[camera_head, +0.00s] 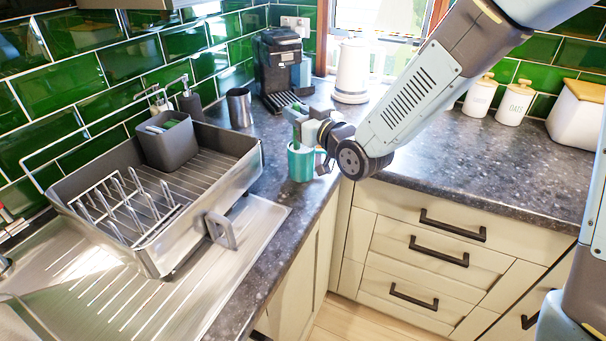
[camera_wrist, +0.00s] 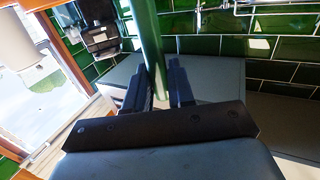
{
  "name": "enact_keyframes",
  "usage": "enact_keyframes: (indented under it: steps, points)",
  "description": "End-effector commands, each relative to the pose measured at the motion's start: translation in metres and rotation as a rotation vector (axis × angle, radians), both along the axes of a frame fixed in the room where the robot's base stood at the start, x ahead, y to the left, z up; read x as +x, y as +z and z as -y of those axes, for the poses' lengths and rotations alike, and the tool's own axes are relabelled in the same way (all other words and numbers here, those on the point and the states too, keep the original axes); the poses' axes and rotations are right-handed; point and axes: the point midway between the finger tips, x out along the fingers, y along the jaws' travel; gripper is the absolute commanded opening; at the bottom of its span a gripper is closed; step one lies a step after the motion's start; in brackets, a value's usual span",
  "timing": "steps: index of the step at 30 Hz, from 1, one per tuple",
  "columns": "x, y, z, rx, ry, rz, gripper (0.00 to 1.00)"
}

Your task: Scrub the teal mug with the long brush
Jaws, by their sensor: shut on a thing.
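The teal mug (camera_head: 301,165) stands upright on the dark worktop near its front edge, at the inner corner. My gripper (camera_head: 303,122) is just above the mug in the head view. It is shut on the green handle of the long brush (camera_wrist: 147,40), which runs up between the two fingers (camera_wrist: 160,88) in the wrist view. In the head view only a little green of the brush shows at the gripper, over the mug's mouth. The brush's lower end is hidden, so I cannot tell how far it is inside the mug. The mug does not show in the wrist view.
A metal dish rack (camera_head: 205,243) with a grey caddy (camera_head: 167,148) stands left on the steel drainer. A dark cup (camera_head: 239,107), coffee machine (camera_head: 281,65) and white kettle (camera_head: 351,72) stand behind the mug. White canisters (camera_head: 515,103) are at the right; the right worktop is mostly clear.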

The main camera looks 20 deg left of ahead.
Motion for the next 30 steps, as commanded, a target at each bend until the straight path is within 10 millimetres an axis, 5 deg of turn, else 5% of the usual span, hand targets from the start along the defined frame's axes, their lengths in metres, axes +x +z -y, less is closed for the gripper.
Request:
enact_keyframes:
  steps: [13, 30]
  points:
    - [0.002, -0.001, 0.019, 0.0, 0.0, 0.0, 0.0]
    - [0.011, -0.002, 0.003, 0.0, 0.0, 0.0, 0.0]
